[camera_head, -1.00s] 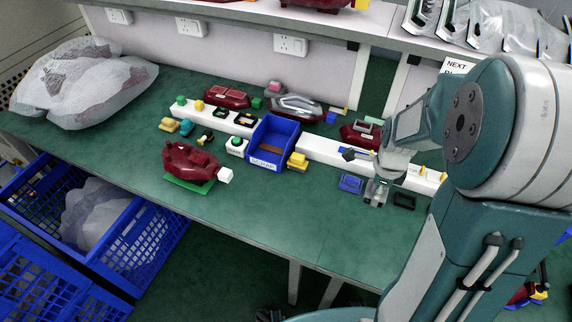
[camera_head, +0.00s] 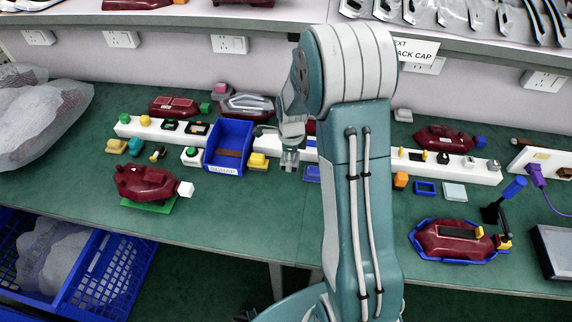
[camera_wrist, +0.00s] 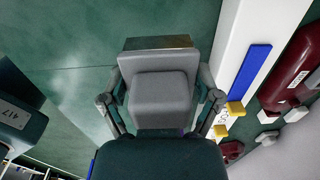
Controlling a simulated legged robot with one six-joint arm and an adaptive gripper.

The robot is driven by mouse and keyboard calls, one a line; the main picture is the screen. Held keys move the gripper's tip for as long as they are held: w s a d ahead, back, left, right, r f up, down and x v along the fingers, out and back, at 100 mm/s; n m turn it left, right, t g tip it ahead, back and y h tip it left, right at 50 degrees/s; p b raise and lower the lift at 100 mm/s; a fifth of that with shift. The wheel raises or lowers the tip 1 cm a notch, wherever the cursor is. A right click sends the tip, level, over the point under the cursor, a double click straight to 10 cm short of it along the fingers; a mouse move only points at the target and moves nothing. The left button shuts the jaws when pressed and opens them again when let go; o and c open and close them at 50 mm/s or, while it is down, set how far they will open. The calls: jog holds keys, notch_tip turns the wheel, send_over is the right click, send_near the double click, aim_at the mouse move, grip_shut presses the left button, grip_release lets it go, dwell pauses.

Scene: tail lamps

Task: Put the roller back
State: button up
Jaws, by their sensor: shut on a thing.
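My gripper (camera_head: 290,160) hangs above the bench, right of the blue scrap bin (camera_head: 228,148). In the wrist view my gripper (camera_wrist: 160,98) has its fingers on both sides of a grey block-like thing (camera_wrist: 160,92) and is shut on it. I cannot tell whether this is the roller; its far end is hidden. In the head view the held thing is too small to make out. A blue-handled tool (camera_head: 515,187) stands near a black holder (camera_head: 490,213) at the right, and I cannot tell whether it is a roller.
A white rail (camera_head: 470,170) with small parts runs along the bench. A dark red lamp (camera_head: 145,185) sits on a green base at left; another lamp (camera_head: 450,238) lies in a blue tray at right. Bare green bench (camera_head: 240,215) shows in front of the bin.

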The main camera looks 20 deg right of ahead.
aim_at(286, 173)
jog(key=shift+w+a+f, duration=0.2)
jog(key=shift+w+f, duration=0.85)
jog(key=shift+f, duration=0.15)
jog(key=shift+w+d+f, duration=0.2)
jog(key=shift+w+f, duration=0.35)
jog(key=shift+f, duration=0.2)
notch_tip(286, 173, down, 3)
jog(key=shift+f, duration=0.2)
jog(key=shift+s+f, duration=0.2)
jog(key=shift+f, duration=0.2)
jog(key=o, duration=1.1)
jog(key=shift+f, duration=0.1)
jog(key=shift+c, duration=0.2)
